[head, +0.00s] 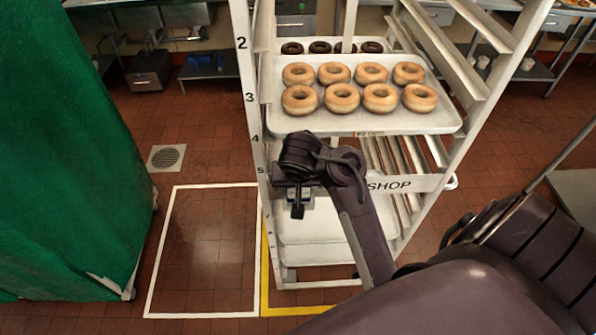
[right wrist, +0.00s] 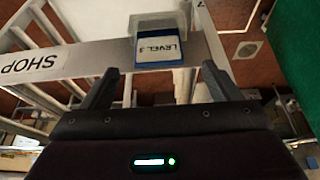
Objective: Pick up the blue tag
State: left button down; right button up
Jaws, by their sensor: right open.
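My right gripper (right wrist: 160,72) is open, with one finger on each side of the tag and a gap between each finger and the tag. In the head view my right gripper (head: 297,207) is in front of the rack's left side, below the doughnut tray. The tag is mostly hidden there by the gripper. My left gripper is not in view.
The white rack (head: 257,125) holds a tray (head: 440,121) of glazed doughnuts above my right gripper, with darker doughnuts behind. A green cover (head: 65,150) stands at the left. A white-outlined floor area (head: 205,250) between them is clear.

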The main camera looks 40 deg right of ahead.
jog(key=shift+p+x, duration=0.3)
jog(key=shift+x, duration=2.75)
jog(key=shift+s+d, duration=0.1)
jog(key=shift+d, duration=0.05)
jog(key=c, duration=1)
jog(key=shift+r, duration=0.1)
jog(key=shift+c, duration=0.4)
